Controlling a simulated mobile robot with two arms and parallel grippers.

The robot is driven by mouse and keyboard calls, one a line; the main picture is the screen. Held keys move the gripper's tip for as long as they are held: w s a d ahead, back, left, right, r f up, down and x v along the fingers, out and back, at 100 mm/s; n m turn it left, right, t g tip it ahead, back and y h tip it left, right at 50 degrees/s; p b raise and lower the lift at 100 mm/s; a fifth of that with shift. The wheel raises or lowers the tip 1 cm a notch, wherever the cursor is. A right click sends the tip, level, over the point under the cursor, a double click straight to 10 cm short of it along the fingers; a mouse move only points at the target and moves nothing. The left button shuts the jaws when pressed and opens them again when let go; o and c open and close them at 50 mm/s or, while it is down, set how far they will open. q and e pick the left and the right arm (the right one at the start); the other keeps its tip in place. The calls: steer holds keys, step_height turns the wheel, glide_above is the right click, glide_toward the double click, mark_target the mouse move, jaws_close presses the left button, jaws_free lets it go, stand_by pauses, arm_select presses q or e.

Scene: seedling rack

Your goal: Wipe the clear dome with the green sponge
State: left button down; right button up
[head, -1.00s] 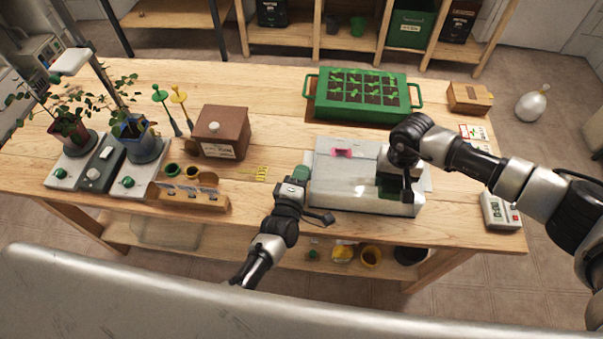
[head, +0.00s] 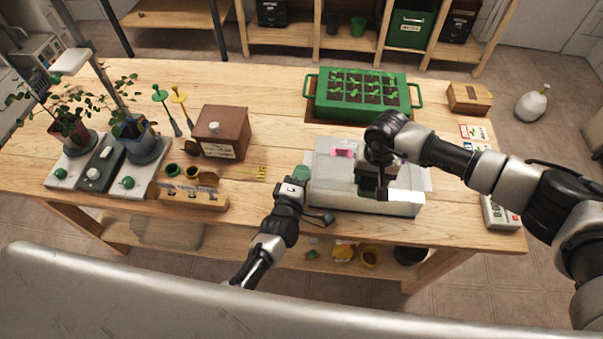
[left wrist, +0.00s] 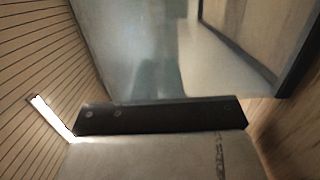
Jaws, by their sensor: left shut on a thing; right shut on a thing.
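The clear dome (head: 333,196) is a low, see-through box near the front middle of the table, with a pink mark (head: 342,153) on its top. My left gripper (head: 299,180) is shut at the dome's left side, on a green piece (head: 302,172) at its edge. In the left wrist view, the dome's pale, see-through wall (left wrist: 120,50) fills the upper middle. My right gripper (head: 372,178) is shut on a dull greenish block (head: 367,186), apparently the green sponge, over the dome's top. The arm hides part of the dome; actual contact is hard to tell.
A green seedling tray (head: 320,104) stands behind the dome. A brown box (head: 221,131), a wooden tool holder (head: 192,196) and potted plants (head: 135,125) are to the left. A small carton (head: 470,97) and a grey meter (head: 498,214) are to the right.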

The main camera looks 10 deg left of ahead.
mark_target(391, 185)
steer(key=shift+s+a, duration=0.1)
steer(key=shift+a, duration=2.9)
steer(key=shift+d, duration=0.1)
steer(key=shift+d, duration=3.8)
steer(key=shift+w+d+f, duration=0.1)
steer(key=shift+w+d, duration=0.1)
steer(key=shift+d, duration=1.65)
steer(key=shift+r, duration=3.55)
